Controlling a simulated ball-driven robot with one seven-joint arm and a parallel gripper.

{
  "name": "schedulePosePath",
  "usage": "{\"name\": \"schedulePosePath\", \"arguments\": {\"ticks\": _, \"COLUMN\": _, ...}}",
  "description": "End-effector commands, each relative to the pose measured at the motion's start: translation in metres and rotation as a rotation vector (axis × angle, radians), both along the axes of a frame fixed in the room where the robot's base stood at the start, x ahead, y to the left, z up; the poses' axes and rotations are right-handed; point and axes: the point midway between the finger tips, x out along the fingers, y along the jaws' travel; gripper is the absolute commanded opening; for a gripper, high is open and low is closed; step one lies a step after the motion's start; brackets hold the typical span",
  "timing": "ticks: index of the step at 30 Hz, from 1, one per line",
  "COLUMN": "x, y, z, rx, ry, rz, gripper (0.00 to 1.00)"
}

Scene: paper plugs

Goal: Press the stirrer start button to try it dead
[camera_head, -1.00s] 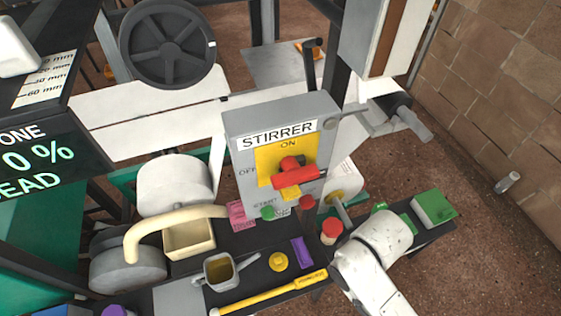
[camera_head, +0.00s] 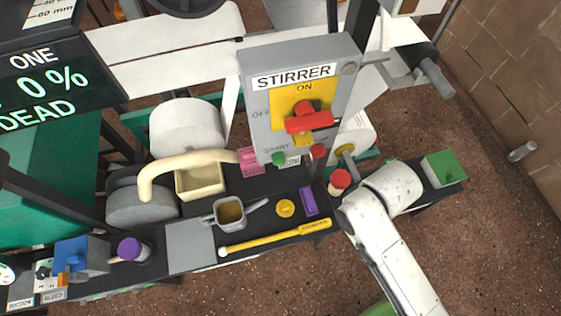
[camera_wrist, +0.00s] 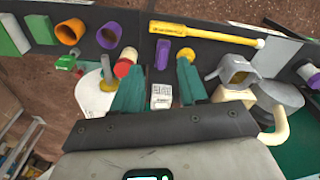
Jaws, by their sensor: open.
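The grey stirrer box (camera_head: 259,125) stands at the bench's back edge in the head view. Its front has a yellow ON plate (camera_head: 284,108) with a red handle (camera_head: 310,122) and a small yellow piece below. The green start button (camera_head: 278,158) is low on the left; a red button (camera_head: 318,151) is low on the right. My arm is at the right of the bench in the head view; my gripper is not seen there. In the wrist view my gripper (camera_wrist: 160,82) has two teal fingers, apart, with a small printed white label (camera_wrist: 161,97) seen between them.
On the bench lie a purple block (camera_head: 309,201), a yellow disc (camera_head: 285,208), a grey spouted jug (camera_head: 229,211) and a long yellow tool (camera_head: 275,239). A red-capped piece (camera_head: 339,181) stands beside my arm. A dark screen (camera_head: 45,92) reads "0% DEAD" at left.

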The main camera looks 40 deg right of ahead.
Motion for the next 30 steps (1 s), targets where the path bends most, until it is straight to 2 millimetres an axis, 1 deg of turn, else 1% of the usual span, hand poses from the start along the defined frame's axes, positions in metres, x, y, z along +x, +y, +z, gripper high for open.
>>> {"name": "schedulePosePath", "arguments": {"ticks": 2, "x": 0.0, "y": 0.0, "z": 0.0, "rx": 0.0, "ry": 0.0, "rz": 0.0, "gripper": 0.43}}
{"name": "schedulePosePath", "arguments": {"ticks": 15, "x": 0.0, "y": 0.0, "z": 0.0, "rx": 0.0, "ry": 0.0, "rz": 0.0, "gripper": 0.0}}
{"name": "schedulePosePath", "arguments": {"ticks": 30, "x": 0.0, "y": 0.0, "z": 0.0, "rx": 0.0, "ry": 0.0, "rz": 0.0, "gripper": 0.0}}
